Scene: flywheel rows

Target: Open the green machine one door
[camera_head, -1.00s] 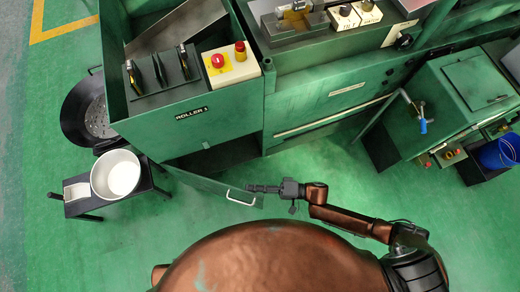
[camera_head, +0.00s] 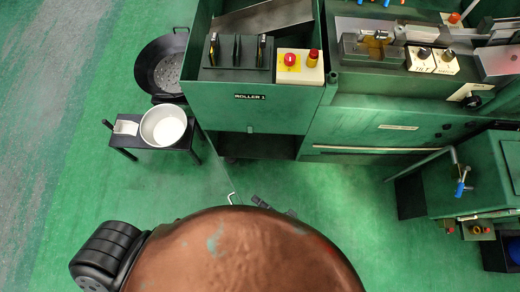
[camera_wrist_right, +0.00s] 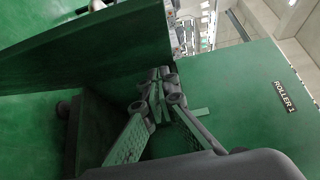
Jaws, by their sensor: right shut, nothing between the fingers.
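The green machine labelled ROLLER 1 (camera_head: 250,110) stands at the upper middle of the head view. Its low front door (camera_head: 216,172) stands swung out from the dark lower opening (camera_head: 265,145), with a pale handle (camera_head: 232,198) at its near end. My right gripper (camera_head: 258,202) is just right of the handle, mostly hidden by my body. In the right wrist view, the gripper (camera_wrist_right: 158,75) is shut and empty, between the door panel (camera_wrist_right: 100,45) and the machine front (camera_wrist_right: 235,90). I cannot tell whether it touches the door. My left gripper is not in view.
A small black stand (camera_head: 133,141) with a white pot (camera_head: 164,125) is left of the machine, with a dark round pan (camera_head: 160,66) behind it. Another green machine (camera_head: 460,185) with a blue-handled lever stands right. Green floor is clear at left.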

